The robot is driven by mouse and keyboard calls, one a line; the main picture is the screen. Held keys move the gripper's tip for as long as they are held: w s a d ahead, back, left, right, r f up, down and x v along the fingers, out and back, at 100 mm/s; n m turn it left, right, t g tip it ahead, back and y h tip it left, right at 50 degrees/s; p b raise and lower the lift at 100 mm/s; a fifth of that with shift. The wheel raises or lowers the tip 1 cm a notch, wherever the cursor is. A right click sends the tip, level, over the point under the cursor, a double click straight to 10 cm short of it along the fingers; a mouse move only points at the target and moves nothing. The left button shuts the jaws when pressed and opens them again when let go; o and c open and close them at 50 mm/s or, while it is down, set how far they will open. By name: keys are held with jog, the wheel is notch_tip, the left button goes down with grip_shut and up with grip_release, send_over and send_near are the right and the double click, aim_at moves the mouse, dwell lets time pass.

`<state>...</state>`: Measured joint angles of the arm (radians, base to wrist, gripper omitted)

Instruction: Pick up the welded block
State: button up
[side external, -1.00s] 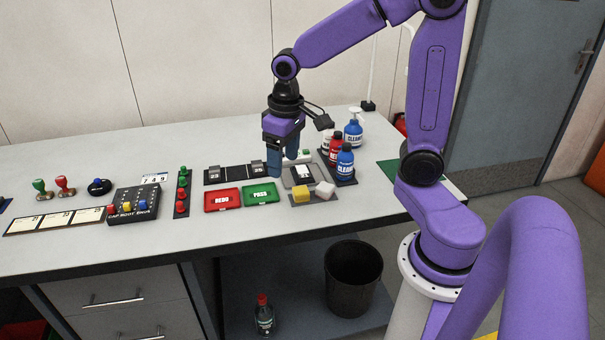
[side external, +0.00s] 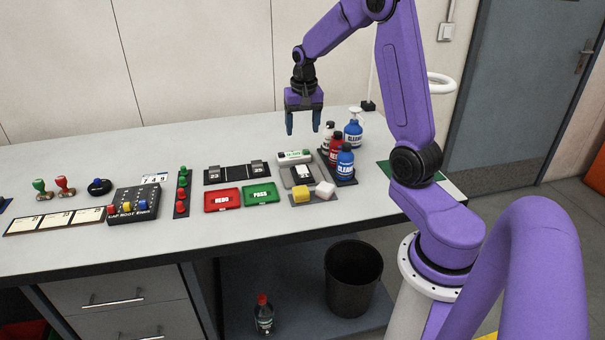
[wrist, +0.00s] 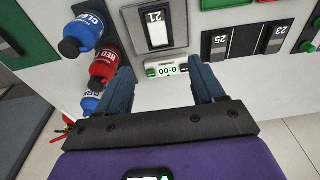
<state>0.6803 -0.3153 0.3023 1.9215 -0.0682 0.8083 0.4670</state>
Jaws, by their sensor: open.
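My gripper (side external: 303,130) is open and empty, raised above the back of the bench, over a white timer box (side external: 295,157) with a green button. The wrist view shows its two blue fingers (wrist: 161,72) spread apart, with the timer (wrist: 167,70) between their tips. Near the timer, a dark block marked 21 (wrist: 155,17) with a white face sits on a grey station (wrist: 182,15); the station also shows in the side view (side external: 288,181). I cannot tell whether this block is welded. Blocks marked 23 (side external: 214,174) and 25 (side external: 257,167) sit on a black rack.
Several bottles, including a blue cleaner (side external: 345,163), stand on a dark tray right of the station. A red REDO tray (side external: 222,200) and a green PASS tray (side external: 260,195) lie in front of the rack. Yellow (side external: 301,193) and white (side external: 325,189) pieces lie in front.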

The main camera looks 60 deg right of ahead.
send_over(303, 171)
jog(key=f, duration=0.9)
jog(key=shift+a+f, duration=0.15)
jog(key=shift+a, duration=0.05)
notch_tip(303, 171, down, 4)
jog(key=shift+s+f, duration=0.1)
jog(key=shift+f, duration=0.1)
jog(key=shift+d+f, duration=0.1)
jog(key=shift+f, duration=0.45)
grip_shut()
jog(key=shift+r, duration=0.1)
